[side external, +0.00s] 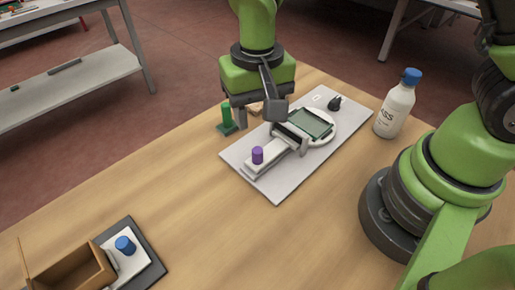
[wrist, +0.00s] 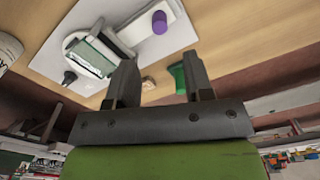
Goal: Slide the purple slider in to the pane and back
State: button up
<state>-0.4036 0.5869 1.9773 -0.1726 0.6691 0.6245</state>
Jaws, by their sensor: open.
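The purple slider (side external: 257,155) is an upright purple knob on a white rail at the near left end of a light grey board (side external: 276,188). It also shows at the top of the wrist view (wrist: 159,22). The pane (side external: 310,124) is a dark greenish square on a round white holder at the board's other end, beyond a grey bracket (side external: 291,137); the wrist view shows it too (wrist: 91,57). My gripper (wrist: 157,82) is open and empty. It is above the board's far left side, apart from the slider, and its fingers are partly hidden in the side view.
A green post on a base (side external: 227,119) stands beside the board, close to my gripper. A white bottle with a blue cap (side external: 394,108) stands at the right. A wooden box (side external: 75,272) and a blue knob (side external: 125,245) are at the front left. The table's left middle is clear.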

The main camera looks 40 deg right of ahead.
aim_at(258, 149)
notch_tip(258, 149, down, 10)
jog(key=shift+r, duration=0.15)
dwell(0.3)
grip_shut()
